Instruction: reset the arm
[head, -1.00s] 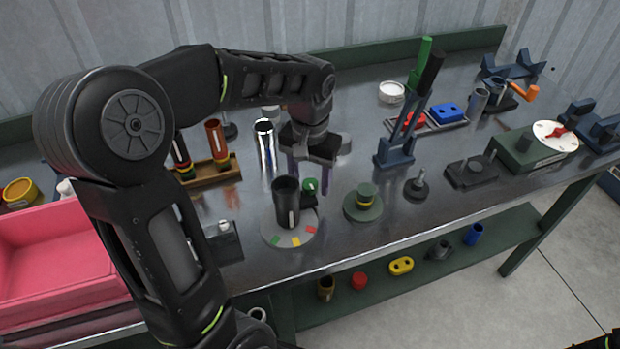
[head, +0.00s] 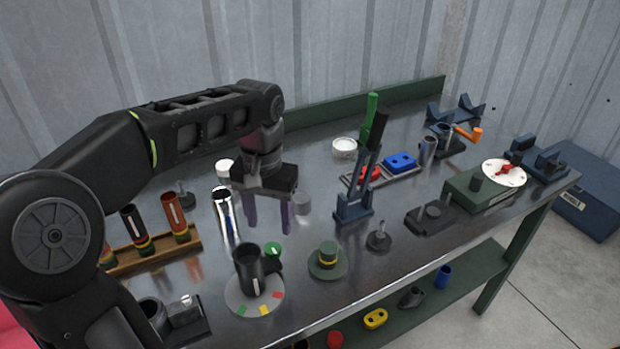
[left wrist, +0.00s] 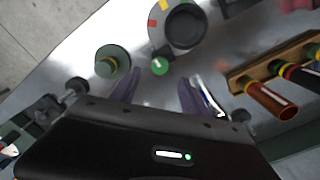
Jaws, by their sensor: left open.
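My left arm comes in from the left in the head view. My left gripper (head: 268,213) points down above the metal bench, with its two purple fingers apart and nothing between them. In the left wrist view its fingers (left wrist: 157,92) also show apart, with bare bench between them. A chrome tube (head: 226,212) stands just left of the gripper. A dark cup (head: 249,270) on a round plate with coloured marks (head: 265,303) stands in front of it. My right gripper is not in view.
A wooden rack (head: 153,255) with banded tubes is at the left. A green round base (head: 328,262) and a blue lever stand (head: 354,200) are to the right. A green box with a white dial (head: 503,172) is farther right.

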